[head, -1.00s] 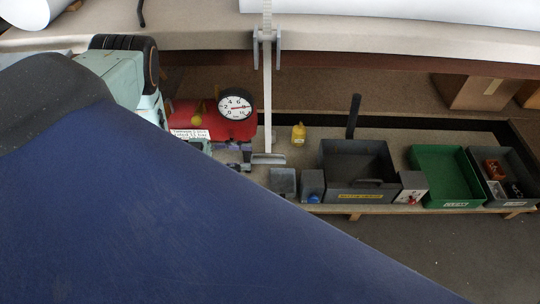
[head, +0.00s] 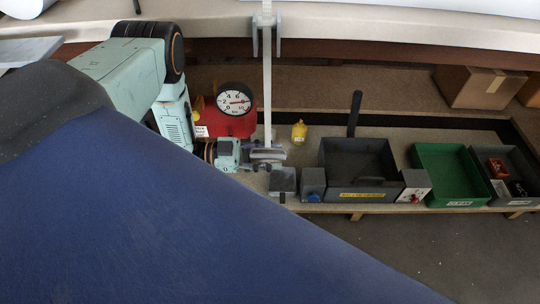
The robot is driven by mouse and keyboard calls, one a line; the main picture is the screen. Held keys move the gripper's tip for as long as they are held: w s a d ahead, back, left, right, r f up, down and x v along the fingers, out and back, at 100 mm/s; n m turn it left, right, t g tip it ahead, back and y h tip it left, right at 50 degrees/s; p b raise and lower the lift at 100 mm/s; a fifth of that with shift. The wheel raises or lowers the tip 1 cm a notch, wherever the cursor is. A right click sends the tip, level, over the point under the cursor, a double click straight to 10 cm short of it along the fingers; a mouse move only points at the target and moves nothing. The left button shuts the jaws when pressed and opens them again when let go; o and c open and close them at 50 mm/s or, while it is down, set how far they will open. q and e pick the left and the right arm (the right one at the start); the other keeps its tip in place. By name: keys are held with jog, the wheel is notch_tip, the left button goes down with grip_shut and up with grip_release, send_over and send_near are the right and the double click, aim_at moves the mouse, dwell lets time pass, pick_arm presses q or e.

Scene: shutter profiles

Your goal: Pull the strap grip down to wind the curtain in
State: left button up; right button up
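A pale strap (head: 267,90) hangs straight down from a grey bracket (head: 278,35) on the bench edge. At its lower end is the light grey strap grip (head: 268,151), partly covered by my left gripper. My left gripper (head: 270,157) has come in from the left and its fingers are at the strap grip. The fingers are small and overlap the grip, so I cannot tell whether they are closed on it. My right gripper is not in view. I cannot make out the curtain for certain.
A red object with a round dial (head: 234,102) stands close behind my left wrist. On the low shelf stand a yellow bottle (head: 299,132), a large dark bin (head: 355,193), a green tray (head: 447,199) and a grey box of parts (head: 486,181). A large blue surface fills the lower left.

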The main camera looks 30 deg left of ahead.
pick_arm(q)
grip_shut()
dwell(0.3)
dwell(0.5)
